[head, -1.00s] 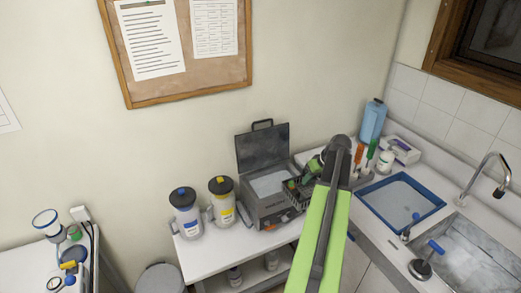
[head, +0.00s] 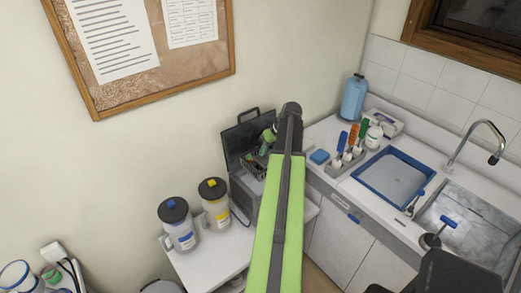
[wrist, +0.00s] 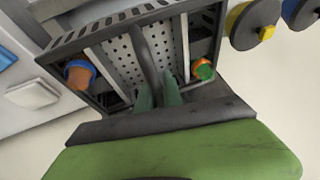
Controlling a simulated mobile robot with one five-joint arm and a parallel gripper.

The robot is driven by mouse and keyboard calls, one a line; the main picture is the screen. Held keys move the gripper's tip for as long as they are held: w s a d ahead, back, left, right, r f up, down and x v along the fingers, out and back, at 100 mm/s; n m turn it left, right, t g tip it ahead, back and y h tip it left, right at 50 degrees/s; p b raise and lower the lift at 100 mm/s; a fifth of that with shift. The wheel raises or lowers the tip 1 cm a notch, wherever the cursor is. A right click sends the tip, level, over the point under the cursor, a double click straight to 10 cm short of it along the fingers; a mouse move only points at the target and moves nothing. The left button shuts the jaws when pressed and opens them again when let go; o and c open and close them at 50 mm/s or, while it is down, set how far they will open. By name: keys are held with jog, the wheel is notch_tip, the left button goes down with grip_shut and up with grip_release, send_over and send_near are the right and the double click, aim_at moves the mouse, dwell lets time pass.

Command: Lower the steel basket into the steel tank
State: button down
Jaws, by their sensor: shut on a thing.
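My gripper (wrist: 158,95) is shut on the handle of the steel basket (wrist: 110,55). The basket has dark slotted walls, a perforated floor and light inner bars. It holds an orange piece with a blue rim at left and a green-and-orange piece at right. In the head view the basket (head: 255,165) shows as a small dark frame in front of the raised lid. The steel tank (head: 240,187) stands on the white bench with its dark lid (head: 240,138) open. My arm hides much of the tank, so I cannot tell the basket's height over its opening.
Two jugs, blue-labelled (head: 178,228) and yellow-labelled (head: 216,208), stand left of the tank. To the right are a rack with coloured pieces (head: 345,158), a blue bottle (head: 354,97), a blue-rimmed tray (head: 390,182) and a sink (head: 460,228).

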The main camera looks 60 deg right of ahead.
jog(key=shift+w+f+b, duration=0.2)
jog(key=shift+f+b, duration=6.65)
jog(key=shift+f, duration=0.15)
jog(key=shift+f, duration=0.1)
jog(key=shift+f+b, duration=1.25)
jog(key=shift+b, duration=0.15)
jog(key=c, duration=1.4)
grip_release()
jog(key=shift+r, duration=0.1)
jog(key=p+v, duration=1.6)
jog(key=v, duration=0.1)
jog(key=shift+s+a+r, duration=0.1)
jog(key=shift+r, duration=0.1)
jog(key=shift+f, duration=0.1)
